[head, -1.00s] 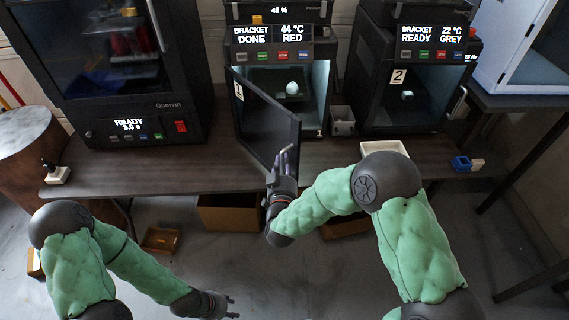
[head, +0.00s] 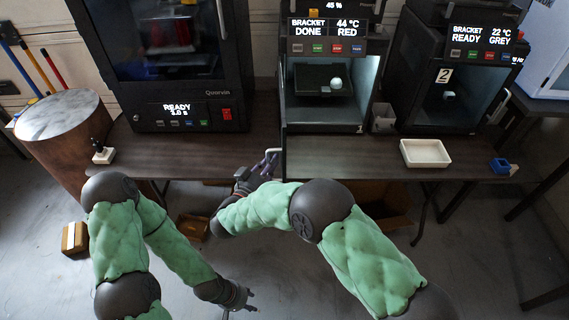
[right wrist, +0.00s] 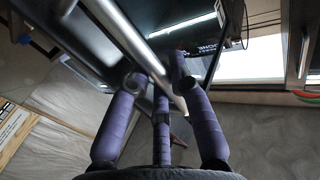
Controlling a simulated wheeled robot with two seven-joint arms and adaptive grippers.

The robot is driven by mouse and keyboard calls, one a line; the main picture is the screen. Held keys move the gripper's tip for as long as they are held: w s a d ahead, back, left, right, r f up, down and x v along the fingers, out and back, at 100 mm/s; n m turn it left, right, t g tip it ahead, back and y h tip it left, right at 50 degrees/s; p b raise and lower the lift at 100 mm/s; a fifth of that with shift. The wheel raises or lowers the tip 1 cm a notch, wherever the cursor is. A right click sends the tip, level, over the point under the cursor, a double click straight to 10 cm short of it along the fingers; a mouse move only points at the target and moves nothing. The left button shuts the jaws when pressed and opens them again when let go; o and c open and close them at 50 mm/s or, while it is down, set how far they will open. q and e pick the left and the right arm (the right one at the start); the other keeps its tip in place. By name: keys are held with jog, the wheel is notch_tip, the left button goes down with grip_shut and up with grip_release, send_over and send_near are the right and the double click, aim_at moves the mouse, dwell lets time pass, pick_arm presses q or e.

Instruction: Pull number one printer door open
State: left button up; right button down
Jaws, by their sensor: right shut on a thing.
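Printer number one (head: 330,120) stands at the back centre; its screen reads "BRACKET DONE 44 °C RED". Its door (head: 283,130) is hinged at the left and stands open, seen nearly edge-on. A small pale object (head: 336,84) shows in the lit chamber. My right gripper (head: 268,163) is at the door's front edge, shut on the metal handle bar (right wrist: 122,40). In the right wrist view its purple fingers (right wrist: 158,75) close around this bar. My left gripper (head: 250,300) is low in front of the table, empty, its fingers apart.
A large Quorvin printer (head: 165,70) stands left and printer number two (head: 440,95) right. A white tray (head: 425,153) and a blue box (head: 500,165) lie on the table's (head: 220,160) right. A round-topped drum (head: 58,115) stands far left. Boxes lie on the floor below.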

jog(key=shift+s+a+f, duration=0.1)
jog(key=shift+a+f, duration=0.35)
jog(key=shift+a, duration=0.4)
jog(key=c, duration=1.3)
grip_release()
jog(key=shift+o, duration=1)
jog(key=shift+s+a+r, duration=0.1)
jog(key=shift+s+r, duration=0.05)
jog(key=shift+r, duration=0.15)
